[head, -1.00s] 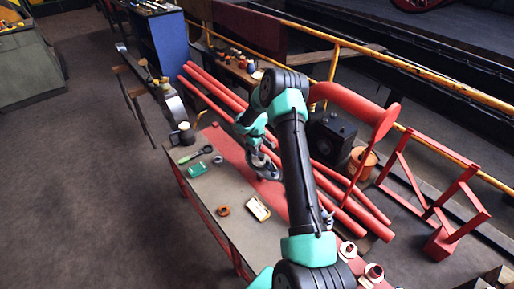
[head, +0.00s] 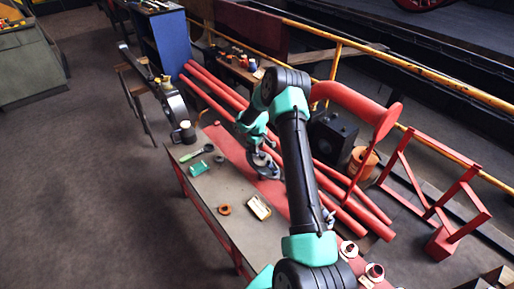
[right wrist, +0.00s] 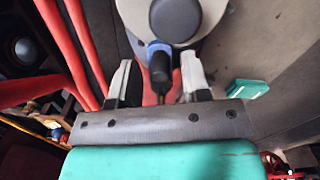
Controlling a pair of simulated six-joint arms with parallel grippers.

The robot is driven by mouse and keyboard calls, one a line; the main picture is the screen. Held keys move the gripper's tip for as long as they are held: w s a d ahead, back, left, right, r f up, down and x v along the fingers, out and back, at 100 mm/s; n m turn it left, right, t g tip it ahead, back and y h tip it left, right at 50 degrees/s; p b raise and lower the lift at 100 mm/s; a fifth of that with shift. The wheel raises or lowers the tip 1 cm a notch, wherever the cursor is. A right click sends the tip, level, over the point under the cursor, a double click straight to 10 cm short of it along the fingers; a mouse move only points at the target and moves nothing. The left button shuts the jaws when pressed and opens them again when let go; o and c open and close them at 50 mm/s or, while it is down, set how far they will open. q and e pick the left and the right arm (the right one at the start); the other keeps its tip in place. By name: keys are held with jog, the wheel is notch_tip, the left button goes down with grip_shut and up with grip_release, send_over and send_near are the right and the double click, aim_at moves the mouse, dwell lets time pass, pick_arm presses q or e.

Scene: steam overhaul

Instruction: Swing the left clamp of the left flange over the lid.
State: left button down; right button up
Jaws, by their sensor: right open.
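In the head view, a round grey flange (head: 268,170) sits at the red strip of the bench. My right gripper (head: 258,150) is directly at it and partly hides it. In the right wrist view, a round pale grey lid (right wrist: 188,8) with a dark centre is at the top edge. A clamp with a blue collar and black end (right wrist: 159,66) stands out from below it. The open fingers of the right gripper (right wrist: 156,75) are on both sides of this clamp, with visible gaps. Whether the clamp lies over the lid is unclear. My left gripper is not in view.
On the bench (head: 215,195) lie a green-handled tool (head: 197,153), a teal box (head: 198,168), an orange ring (head: 225,210) and a yellowish tray (head: 259,207). Red pipes (head: 350,205) run behind the bench. Copper-and-white fittings (head: 373,272) stand at the near end.

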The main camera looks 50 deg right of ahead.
notch_tip(320, 180, up, 17)
dwell(0.5)
jog(key=shift+s+d+f, duration=0.2)
jog(key=c, duration=0.3)
jog(key=s+d+f+y, duration=0.1)
jog(key=s+d+f+t+y, duration=0.1)
jog(key=d+f, duration=0.1)
jog(key=s+d+f+m+y, duration=0.1)
jog(key=shift+s+d+f, duration=0.2)
jog(key=shift+s+f, duration=0.05)
jog(key=shift+f, duration=0.1)
grip_shut()
jog(key=s+d+f+m+t+y, duration=0.1)
jog(key=s+d+f+t, duration=0.1)
jog(key=d, duration=0.4)
jog(key=shift+s+f+t+y, duration=0.25)
jog(key=shift+f+t+y, duration=0.15)
jog(key=shift+f+t, duration=0.7)
jog(key=shift+r, duration=0.25)
